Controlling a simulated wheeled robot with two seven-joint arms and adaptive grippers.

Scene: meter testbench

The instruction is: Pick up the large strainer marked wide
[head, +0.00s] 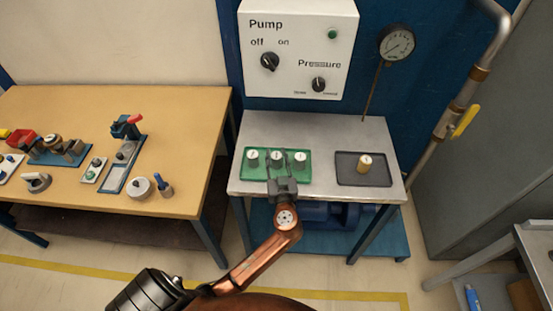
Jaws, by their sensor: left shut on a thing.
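A green tray (248,173) on the metal bench holds three small grey cylinders with white tops: a left one (253,158), a middle one (276,160) and a right one (300,159). They look like strainers. Their markings are too small to read, so I cannot tell which is marked wide. My left gripper (278,174) reaches over the tray's front edge and is shut on the middle cylinder, which stands upright among the others. The fingers hide its lower part. I cannot tell whether it touches the tray. My right gripper is not in view.
A dark tray (347,177) with a brass-coloured cylinder (365,164) sits on the right of the bench. A pump control panel (297,47) and a gauge (397,43) are behind. A wooden table (110,105) with tools stands left. Bare metal lies behind the trays.

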